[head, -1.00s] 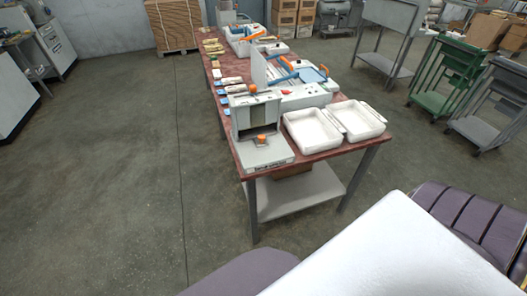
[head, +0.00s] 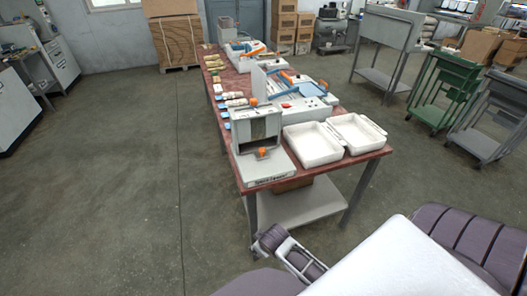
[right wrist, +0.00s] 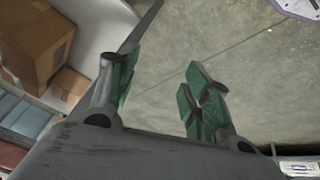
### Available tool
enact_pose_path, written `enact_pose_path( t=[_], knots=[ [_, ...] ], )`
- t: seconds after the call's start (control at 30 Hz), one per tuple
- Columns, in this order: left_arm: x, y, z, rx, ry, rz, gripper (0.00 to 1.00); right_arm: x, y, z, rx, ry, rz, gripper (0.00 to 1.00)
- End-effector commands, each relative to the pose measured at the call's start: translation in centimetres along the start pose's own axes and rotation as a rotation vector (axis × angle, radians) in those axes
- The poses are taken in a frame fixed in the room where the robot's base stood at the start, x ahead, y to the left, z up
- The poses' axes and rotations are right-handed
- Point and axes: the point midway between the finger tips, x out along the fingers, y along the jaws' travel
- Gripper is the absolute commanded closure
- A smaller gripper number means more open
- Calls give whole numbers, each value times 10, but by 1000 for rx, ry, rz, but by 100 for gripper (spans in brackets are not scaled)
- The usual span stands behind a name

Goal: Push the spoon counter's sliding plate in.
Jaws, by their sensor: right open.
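The spoon counter (head: 243,135) is a grey upright frame on the near left end of the red-topped table in the head view. Its sliding plate carries an orange knob (head: 262,152) low at the front, above the labelled base. How deep the plate sits is too small to tell. My right gripper (right wrist: 160,78) is open and empty in the right wrist view, its green-padded fingers apart over the grey floor. My left gripper is not in view.
Two white trays (head: 313,160) stand right of the counter on the table (head: 219,130). A white and blue machine (head: 300,101) stands behind. Cardboard boxes (right wrist: 37,42) show at the left of the right wrist view. The floor left of the table is clear.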

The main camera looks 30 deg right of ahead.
Motion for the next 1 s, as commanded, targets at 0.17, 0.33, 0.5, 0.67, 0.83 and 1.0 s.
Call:
enact_pose_path(
  t=[0.17, 0.33, 0.5, 0.67, 0.83, 1.0],
  knots=[
    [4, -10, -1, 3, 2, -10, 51, -46, 21, -64, -72, 149, 78, 51],
    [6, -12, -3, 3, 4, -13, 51, -96, 41, -142, -191, 363, 197, 51],
    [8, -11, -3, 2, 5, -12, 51, -139, 50, -207, -321, 566, 312, 51],
    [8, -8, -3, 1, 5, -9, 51, -180, 51, -261, -459, 753, 418, 51],
    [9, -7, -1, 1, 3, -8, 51, -220, 44, -308, -621, 936, 524, 51],
    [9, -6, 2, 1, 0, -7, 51, -256, 29, -343, -800, 1103, 624, 51]
  ],
)
